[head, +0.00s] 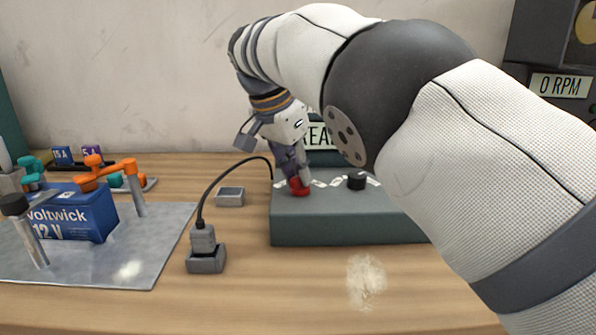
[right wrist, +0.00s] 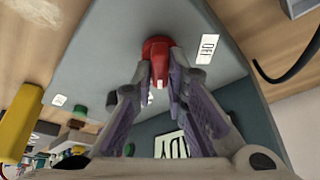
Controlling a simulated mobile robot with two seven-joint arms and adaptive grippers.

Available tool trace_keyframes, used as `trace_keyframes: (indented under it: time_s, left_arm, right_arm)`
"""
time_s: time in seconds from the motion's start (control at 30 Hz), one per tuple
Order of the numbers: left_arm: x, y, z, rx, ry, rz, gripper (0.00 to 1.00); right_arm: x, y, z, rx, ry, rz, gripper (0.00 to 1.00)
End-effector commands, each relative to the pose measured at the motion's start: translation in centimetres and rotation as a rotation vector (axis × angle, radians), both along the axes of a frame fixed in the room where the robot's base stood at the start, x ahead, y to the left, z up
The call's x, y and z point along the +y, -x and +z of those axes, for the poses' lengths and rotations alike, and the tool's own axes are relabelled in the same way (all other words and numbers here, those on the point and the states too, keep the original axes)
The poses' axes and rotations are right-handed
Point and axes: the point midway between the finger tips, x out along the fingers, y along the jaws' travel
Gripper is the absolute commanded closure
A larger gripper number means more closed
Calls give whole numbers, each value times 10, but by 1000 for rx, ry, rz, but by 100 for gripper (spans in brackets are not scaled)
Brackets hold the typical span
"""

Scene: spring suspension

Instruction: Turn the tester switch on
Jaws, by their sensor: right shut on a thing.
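The tester (head: 345,229) is a low grey-green box on the bench, with a red switch (head: 299,187) on its top. My right gripper (head: 297,178) reaches down from above and is shut on the red switch. In the right wrist view, the fingertips (right wrist: 160,84) close around the red switch (right wrist: 156,48). A white label reading OFF (right wrist: 207,48) is beside the switch. Which way the switch is set cannot be told. My left gripper is not in view.
A black knob (head: 356,181) is on the tester, right of the switch. A plug in a grey socket (head: 206,261) has a black cable running to the tester. A blue battery (head: 78,216) is on a metal plate (head: 150,246) at left.

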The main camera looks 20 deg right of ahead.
Motion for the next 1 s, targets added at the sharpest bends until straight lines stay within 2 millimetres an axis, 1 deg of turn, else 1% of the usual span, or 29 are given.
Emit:
trace_keyframes:
  time_s: [0.03,0.23,0.27,0.3,0.33,0.57,0.67,0.97,1.0]
  left_arm:
    - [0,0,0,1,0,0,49]
    - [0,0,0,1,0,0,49]
    - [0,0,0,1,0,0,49]
    - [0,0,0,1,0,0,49]
    - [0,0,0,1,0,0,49]
    - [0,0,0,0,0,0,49]
    - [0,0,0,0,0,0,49]
    - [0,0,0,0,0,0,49]
    - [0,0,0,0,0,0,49]
  right_arm:
    - [0,1,-3,7,-3,-3,100]
    - [0,1,-3,7,-4,-3,100]
    - [0,1,-3,7,-4,-3,80]
    - [0,1,-3,7,-4,-3,71]
    - [0,1,-3,7,-4,-2,67]
    - [0,0,-2,4,-3,-1,67]
    - [1,1,2,1,-3,0,67]
    - [17,9,45,1,-3,0,67]
    - [26,14,46,6,-1,3,67]
